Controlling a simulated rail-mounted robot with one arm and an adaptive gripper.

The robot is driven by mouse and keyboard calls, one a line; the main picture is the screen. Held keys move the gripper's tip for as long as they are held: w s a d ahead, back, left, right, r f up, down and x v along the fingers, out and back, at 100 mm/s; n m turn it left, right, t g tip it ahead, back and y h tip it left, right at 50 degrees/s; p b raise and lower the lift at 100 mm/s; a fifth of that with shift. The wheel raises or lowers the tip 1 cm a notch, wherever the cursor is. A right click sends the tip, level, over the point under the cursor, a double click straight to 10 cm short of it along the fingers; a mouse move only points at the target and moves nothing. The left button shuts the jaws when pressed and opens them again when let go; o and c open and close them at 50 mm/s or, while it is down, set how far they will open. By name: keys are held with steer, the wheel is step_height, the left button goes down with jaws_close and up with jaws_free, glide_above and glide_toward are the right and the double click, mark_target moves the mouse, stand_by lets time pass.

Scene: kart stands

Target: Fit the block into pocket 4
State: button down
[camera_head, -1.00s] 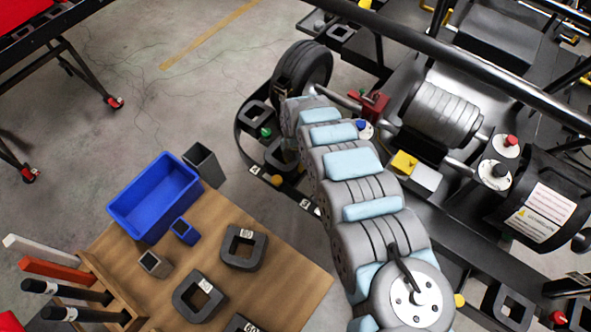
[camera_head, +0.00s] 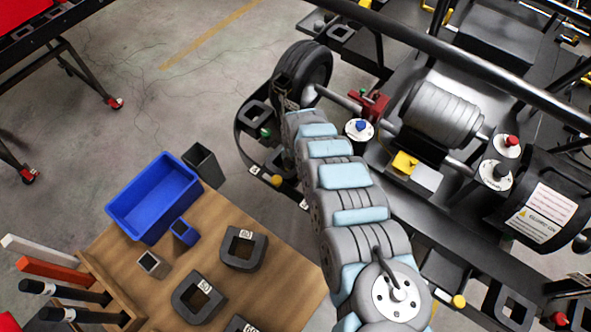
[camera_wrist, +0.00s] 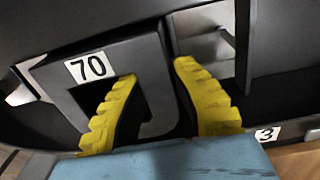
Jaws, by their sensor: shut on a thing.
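In the wrist view a dark, square-cornered block (camera_wrist: 146,62) with an opening in it carries a white label reading 70. The yellow fingers of my gripper (camera_wrist: 158,72) are closed about one side wall of it, one finger inside the opening and one outside. A white label reading 3 (camera_wrist: 266,134) shows at the lower right. In the head view my arm reaches to the kart's black curved side piece (camera_head: 243,138), beside the wheel; the gripper and held block are largely hidden there. I cannot make out pocket 4 or its number, nor whether the block touches a pocket.
A wooden table (camera_head: 285,290) holds several dark blocks, including one square ring (camera_head: 256,255), and a blue bin (camera_head: 150,205). Open floor lies at upper left.

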steer(key=c, duration=1)
jaws_free()
steer(key=r, duration=0.5)
steer(key=r+p, duration=0.1)
steer(key=r, duration=0.4)
steer(key=shift+d+r, duration=0.2)
steer(key=shift+r, duration=0.15)
steer(key=shift+s+r, duration=0.1)
steer(key=shift+r, duration=0.65)
